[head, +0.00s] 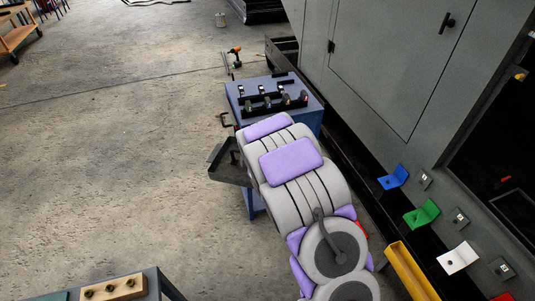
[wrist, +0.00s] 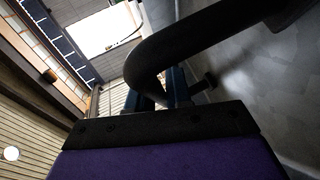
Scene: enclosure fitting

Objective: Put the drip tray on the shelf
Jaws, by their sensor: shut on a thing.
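The drip tray (head: 228,165) shows in the head view as a dark, shallow, tilted piece with a raised rim, sticking out left of my arm's far end. My arm covers its right part. It is off the floor, below and left of the blue cart top. My gripper (wrist: 150,98) is shut on it; in the head view my arm hides the fingers. In the wrist view a thick dark curved piece crosses the picture above a purple part, and the grip itself is hard to make out. I cannot tell which surface is the shelf.
A blue cart (head: 234,93) with black racks and several small parts stands just beyond my arm. The grey enclosure (head: 385,60) runs along the right, with coloured brackets (head: 421,213) and a yellow channel (head: 411,272). A bench with a wooden block (head: 113,288) is lower left. Left floor is clear.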

